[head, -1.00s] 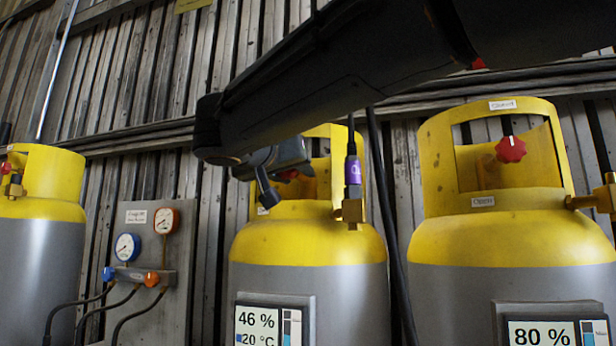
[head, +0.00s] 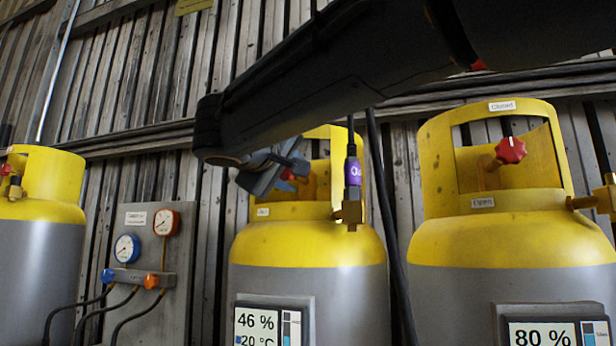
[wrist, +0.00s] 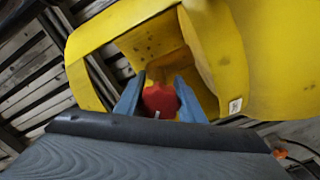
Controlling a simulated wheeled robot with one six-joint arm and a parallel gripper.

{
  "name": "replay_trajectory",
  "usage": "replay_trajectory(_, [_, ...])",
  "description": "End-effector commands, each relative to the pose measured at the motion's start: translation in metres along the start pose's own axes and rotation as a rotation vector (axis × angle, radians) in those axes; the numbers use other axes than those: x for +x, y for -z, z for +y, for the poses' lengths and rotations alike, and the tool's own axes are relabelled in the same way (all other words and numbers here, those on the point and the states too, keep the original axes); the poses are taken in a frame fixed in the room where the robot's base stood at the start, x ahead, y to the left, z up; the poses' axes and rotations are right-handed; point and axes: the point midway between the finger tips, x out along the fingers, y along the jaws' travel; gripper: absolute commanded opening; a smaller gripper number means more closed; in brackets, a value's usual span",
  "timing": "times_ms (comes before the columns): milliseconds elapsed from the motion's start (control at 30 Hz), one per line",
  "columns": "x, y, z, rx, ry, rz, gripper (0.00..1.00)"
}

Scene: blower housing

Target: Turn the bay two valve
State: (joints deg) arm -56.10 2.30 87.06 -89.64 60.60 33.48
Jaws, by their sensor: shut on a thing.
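The middle cylinder (head: 308,246) has a yellow top and grey body, with a display reading 46 % and 20 °C. Its red valve knob (wrist: 160,99) sits inside the yellow collar (wrist: 110,58). My gripper (wrist: 160,92) has its two blue-grey fingers on either side of the knob and is shut on it. In the head view my gripper (head: 285,172) reaches into the collar opening, tilted, and hides most of the knob. A small label (head: 262,212) is on the collar's lower left; it also shows in the wrist view (wrist: 235,105). No bay number is readable.
A right cylinder (head: 505,240) reads 80 % and has a red knob (head: 510,150) between Closed and Open labels. A left cylinder (head: 38,240) stands beyond a gauge panel (head: 145,240). A purple-tagged hose fitting (head: 352,180) stands close right of my gripper.

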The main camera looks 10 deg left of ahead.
Motion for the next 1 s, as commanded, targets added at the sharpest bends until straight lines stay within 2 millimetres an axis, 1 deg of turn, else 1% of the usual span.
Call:
replay_trajectory(700, [-0.0007,0.0012,0.0015,-0.681,0.002,0.0,0.13])
replay_trajectory(1000, [-0.0007,0.0015,0.001,-0.922,0.002,0.001,0.13])
